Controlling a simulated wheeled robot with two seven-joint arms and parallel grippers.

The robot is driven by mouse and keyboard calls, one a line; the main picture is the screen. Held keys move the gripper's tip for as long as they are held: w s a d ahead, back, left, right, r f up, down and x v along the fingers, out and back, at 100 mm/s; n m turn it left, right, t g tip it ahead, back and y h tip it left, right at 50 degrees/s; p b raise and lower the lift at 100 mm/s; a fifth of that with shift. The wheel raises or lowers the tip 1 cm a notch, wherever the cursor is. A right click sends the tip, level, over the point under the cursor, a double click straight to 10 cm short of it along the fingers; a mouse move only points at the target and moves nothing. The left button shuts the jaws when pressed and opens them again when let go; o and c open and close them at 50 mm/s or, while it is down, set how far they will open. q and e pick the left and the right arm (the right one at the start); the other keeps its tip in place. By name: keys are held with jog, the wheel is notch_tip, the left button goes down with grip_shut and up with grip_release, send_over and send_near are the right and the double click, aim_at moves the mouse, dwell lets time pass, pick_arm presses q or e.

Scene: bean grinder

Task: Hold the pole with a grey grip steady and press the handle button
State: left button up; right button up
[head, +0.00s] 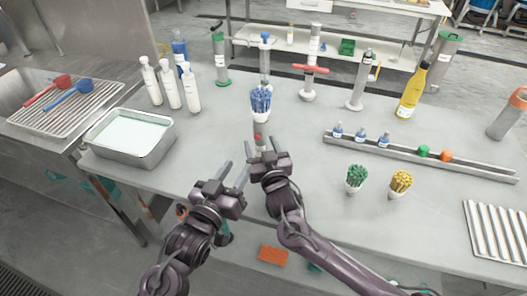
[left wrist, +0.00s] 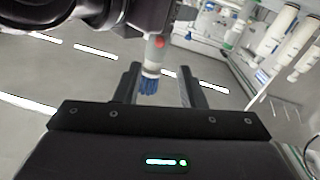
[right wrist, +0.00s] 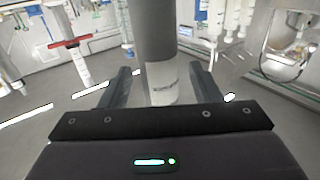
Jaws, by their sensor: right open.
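My right gripper (head: 262,148) is at the pole's near side. My left gripper (head: 234,174) is open and empty, lower left of the pole. The left wrist view shows the red button (left wrist: 160,42) and bristles (left wrist: 148,86) beyond its fingers.
White bottles (head: 170,86) and a metal tray (head: 128,136) stand left.

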jog(key=c, duration=1.1)
pick_arm(q)
grip_shut()
pick_arm(e)
jog(key=shift+c, duration=0.2)
dwell(0.9)
